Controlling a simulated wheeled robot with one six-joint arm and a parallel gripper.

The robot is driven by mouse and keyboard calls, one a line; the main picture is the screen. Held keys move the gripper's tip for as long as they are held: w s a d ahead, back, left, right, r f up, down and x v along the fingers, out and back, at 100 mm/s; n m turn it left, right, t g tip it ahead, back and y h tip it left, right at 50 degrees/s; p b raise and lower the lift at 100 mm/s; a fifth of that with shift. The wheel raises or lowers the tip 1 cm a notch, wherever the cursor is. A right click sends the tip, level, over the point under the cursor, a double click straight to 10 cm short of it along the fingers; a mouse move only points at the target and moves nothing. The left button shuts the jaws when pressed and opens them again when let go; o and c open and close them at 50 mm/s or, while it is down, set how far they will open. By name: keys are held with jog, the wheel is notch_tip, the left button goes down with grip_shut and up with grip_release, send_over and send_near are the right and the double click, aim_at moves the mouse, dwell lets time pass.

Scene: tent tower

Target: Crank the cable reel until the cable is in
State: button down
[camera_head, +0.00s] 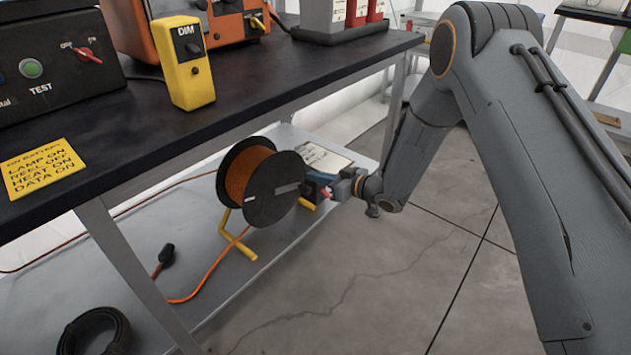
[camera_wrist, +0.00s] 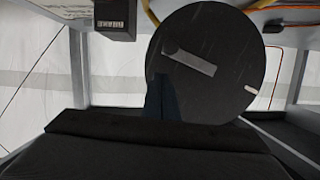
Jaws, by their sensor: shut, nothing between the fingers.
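The cable reel (camera_head: 262,184) has black flanges, orange cable wound on its drum and a yellow stand. It sits on the lower shelf. Orange cable (camera_head: 205,292) runs from it along the shelf to a black plug (camera_head: 163,259) at left. My gripper (camera_head: 312,189) is at the right of the reel, close to its outer face. In the wrist view, the reel's disc (camera_wrist: 222,98) fills the middle, with a grey bar (camera_wrist: 190,57) and a pale mark (camera_wrist: 251,90) on it. My dark fingers (camera_wrist: 160,92) are shut and empty in front of the disc; contact is unclear.
The black bench top (camera_head: 140,140) overhangs the shelf (camera_head: 225,290). A yellow DIM box (camera_head: 187,70) and a yellow note (camera_head: 44,168) are on it. A black coil (camera_head: 93,333) lies at lower left. The concrete floor (camera_head: 390,270) at right is clear.

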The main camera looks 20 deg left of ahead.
aim_at(310, 192)
jog(key=r+p+v, duration=0.1)
jog(key=v, duration=0.8)
jog(key=shift+w+d+r+p, duration=0.2)
jog(key=shift+w+d+p, duration=0.1)
jog(key=shift+p, duration=0.1)
jog(key=c, duration=2.2)
grip_release()
jog(key=shift+s+d, duration=0.15)
jog(key=o, duration=0.4)
jog(key=shift+f+b, duration=0.2)
jog(key=shift+b, duration=0.2)
jog(key=shift+o, duration=1.1)
jog(key=a+f+m+t+y+b, duration=0.1)
jog(key=a+f+b, duration=0.3)
jog(key=b, duration=1.3)
notch_tip(310, 192, down, 5)
jog(key=shift+s+r+m+y, duration=0.2)
jog(key=shift+m+y, duration=0.1)
jog(key=shift+y, duration=0.3)
jog(key=shift+t, duration=0.5)
jog(key=shift+s+f+b+x, duration=0.15)
jog(key=shift+b+x, duration=1.45)
jog(key=shift+x, duration=0.45)
jog(key=shift+s+f+b+x, duration=0.15)
jog(key=shift+b+x, duration=1.4)
jog(key=shift+x, duration=0.55)
grip_shut()
